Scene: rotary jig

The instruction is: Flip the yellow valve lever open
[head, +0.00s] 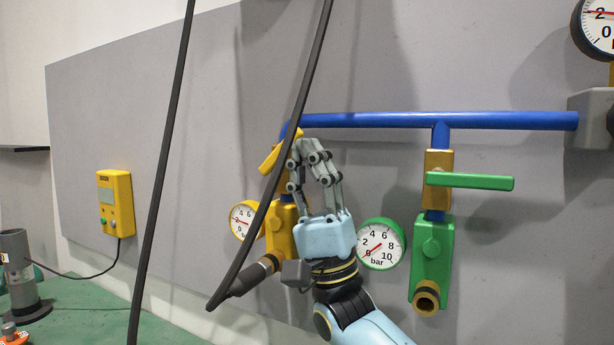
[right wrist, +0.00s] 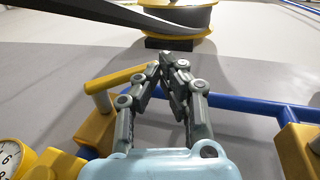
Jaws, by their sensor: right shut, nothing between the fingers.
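The yellow valve lever (head: 268,160) is tilted at the upper left of my right gripper in the head view. It sits above a yellow valve body (head: 279,232), partly behind a black hose and my fingers. In the right wrist view the lever (right wrist: 119,77) runs from the left towards the fingertips. My right gripper (head: 308,148) points up, its fingers closed together and empty, just right of the lever. In the right wrist view its fingertips (right wrist: 168,68) are at the lever's far end; I cannot tell whether they touch it. My left gripper is not in view.
A blue pipe (head: 500,120) runs across the grey panel. A green lever (head: 480,182) lies horizontal at the right, above a green valve body (head: 432,252). A black hose (head: 262,212) hangs in front of the yellow valve. A round gauge (head: 381,243) is beside my wrist.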

